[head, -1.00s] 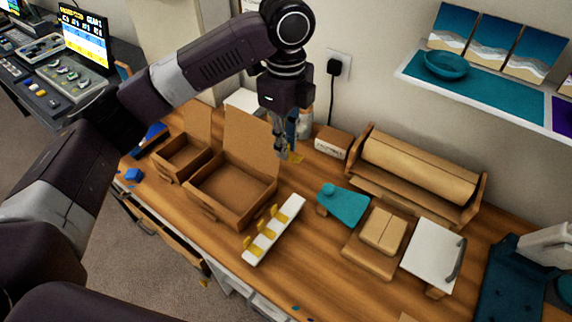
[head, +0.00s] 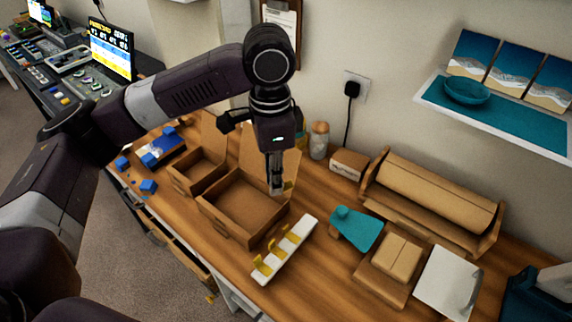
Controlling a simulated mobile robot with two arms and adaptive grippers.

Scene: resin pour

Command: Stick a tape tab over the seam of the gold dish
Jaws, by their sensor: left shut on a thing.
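My left gripper (head: 277,188) points down, shut on a small yellow tape tab (head: 289,185), whose edge shows beside the fingertips. It appears in front of the raised lid and right side of the larger open cardboard box (head: 217,222); its height above the box is hard to tell. A white strip (head: 295,245) with several upright yellow tabs (head: 262,271) lies on the table to the right of that box. I cannot make out a gold dish or its seam in this view. My right gripper is not in view.
A smaller open box (head: 182,184) stands left of the larger one on the wooden table (head: 330,282). Blue blocks (head: 148,186) lie at the left. A teal piece (head: 358,228), a brown paper roll (head: 430,188) and a small carton (head: 348,163) are at the right.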

